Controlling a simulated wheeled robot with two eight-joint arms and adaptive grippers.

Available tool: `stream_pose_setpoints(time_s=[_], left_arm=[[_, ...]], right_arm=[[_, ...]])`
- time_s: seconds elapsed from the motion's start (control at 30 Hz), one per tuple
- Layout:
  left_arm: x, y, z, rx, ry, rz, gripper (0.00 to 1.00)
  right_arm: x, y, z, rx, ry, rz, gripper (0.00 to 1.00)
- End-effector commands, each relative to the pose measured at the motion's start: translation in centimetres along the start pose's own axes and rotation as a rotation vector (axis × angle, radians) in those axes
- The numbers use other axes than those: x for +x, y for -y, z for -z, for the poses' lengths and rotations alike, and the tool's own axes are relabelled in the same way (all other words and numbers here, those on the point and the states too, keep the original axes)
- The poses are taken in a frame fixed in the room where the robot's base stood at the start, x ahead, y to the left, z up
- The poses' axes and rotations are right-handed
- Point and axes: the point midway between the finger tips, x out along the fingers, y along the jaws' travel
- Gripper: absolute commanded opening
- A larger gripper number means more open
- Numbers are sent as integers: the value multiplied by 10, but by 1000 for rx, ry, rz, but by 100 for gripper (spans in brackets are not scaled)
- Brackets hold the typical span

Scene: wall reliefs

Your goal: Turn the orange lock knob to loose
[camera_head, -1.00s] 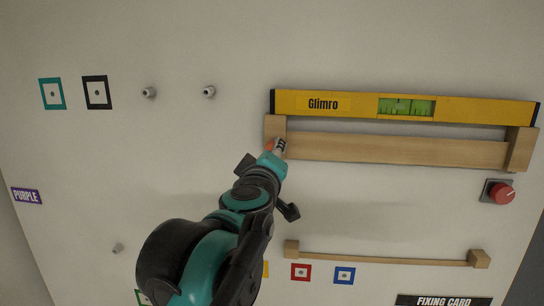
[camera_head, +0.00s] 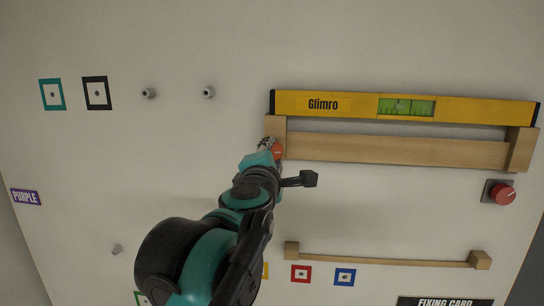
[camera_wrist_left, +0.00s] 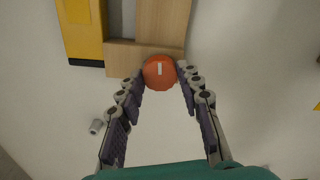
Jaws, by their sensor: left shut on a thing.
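The orange lock knob (camera_head: 277,152) sits at the left end of a wooden shelf, on its end block (camera_head: 274,127). In the left wrist view the round orange knob (camera_wrist_left: 159,72) faces me, with a short white mark pointing toward the top of the picture. My left gripper (camera_head: 270,148) is at the knob, and in the wrist view the fingertips (camera_wrist_left: 161,78) lie on either side of it, shut on it. The gripper partly hides the knob in the head view. My right gripper is in neither view.
A yellow spirit level (camera_head: 355,105) marked Glimro rests on the wooden shelf (camera_head: 400,150). A red knob (camera_head: 503,194) is on the wall at right. A thin wooden rail (camera_head: 385,259) is below. Grey pegs (camera_head: 208,92) stick out at upper left.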

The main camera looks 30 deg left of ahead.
Motion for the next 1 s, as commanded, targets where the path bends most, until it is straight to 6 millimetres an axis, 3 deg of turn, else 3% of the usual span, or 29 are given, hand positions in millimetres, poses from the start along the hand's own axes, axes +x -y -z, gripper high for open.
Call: stream_pose_setpoints(time_s=[1.0], left_arm=[[0, 1, 0, -966, 0, 0, 6]], right_arm=[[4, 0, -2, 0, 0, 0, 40]])
